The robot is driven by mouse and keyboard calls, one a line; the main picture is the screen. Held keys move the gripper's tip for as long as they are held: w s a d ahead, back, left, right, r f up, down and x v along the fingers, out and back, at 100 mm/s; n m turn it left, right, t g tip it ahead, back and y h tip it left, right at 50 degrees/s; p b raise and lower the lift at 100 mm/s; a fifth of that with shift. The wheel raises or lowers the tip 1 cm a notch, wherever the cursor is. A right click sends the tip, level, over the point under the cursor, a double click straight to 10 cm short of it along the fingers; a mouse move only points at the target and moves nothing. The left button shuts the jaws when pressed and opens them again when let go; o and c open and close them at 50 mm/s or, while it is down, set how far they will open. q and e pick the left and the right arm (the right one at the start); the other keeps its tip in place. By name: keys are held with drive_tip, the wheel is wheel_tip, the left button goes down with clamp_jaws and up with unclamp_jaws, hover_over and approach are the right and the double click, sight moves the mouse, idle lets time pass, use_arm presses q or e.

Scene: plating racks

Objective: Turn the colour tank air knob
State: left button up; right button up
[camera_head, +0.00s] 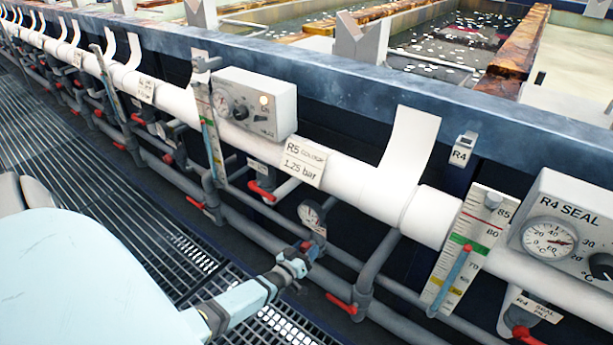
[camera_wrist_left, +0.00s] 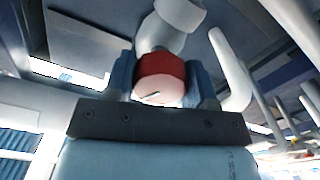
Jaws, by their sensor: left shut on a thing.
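The air knob shows in the left wrist view as a short red cylinder (camera_wrist_left: 161,68) with a pale pink end face bearing a dark mark. It sits on a grey pipe fitting. My left gripper (camera_head: 303,257) reaches in from the lower left in the head view, at the pipework just below a small round gauge (camera_head: 311,214). In the wrist view its two blue fingers (camera_wrist_left: 160,80) are shut on the red knob from both sides. In the head view the gripper hides most of the knob. The tag above reads R5 COLOUR 1.25 bar (camera_head: 303,161). My right gripper is not in view.
Red-handled valves (camera_head: 341,303) stand close by on the grey pipes. A thick white pipe (camera_head: 350,187) runs above. An R4 SEAL box (camera_head: 568,235) and a thermometer scale (camera_head: 466,248) are at right. Metal grating (camera_head: 130,215) covers the floor at left.

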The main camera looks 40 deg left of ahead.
use_arm(q)
drive_tip(key=shift+m, duration=0.7)
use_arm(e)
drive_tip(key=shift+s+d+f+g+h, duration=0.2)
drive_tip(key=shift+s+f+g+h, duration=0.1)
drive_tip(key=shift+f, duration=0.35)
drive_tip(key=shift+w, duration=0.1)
use_arm(q)
drive_tip(key=o, duration=0.9)
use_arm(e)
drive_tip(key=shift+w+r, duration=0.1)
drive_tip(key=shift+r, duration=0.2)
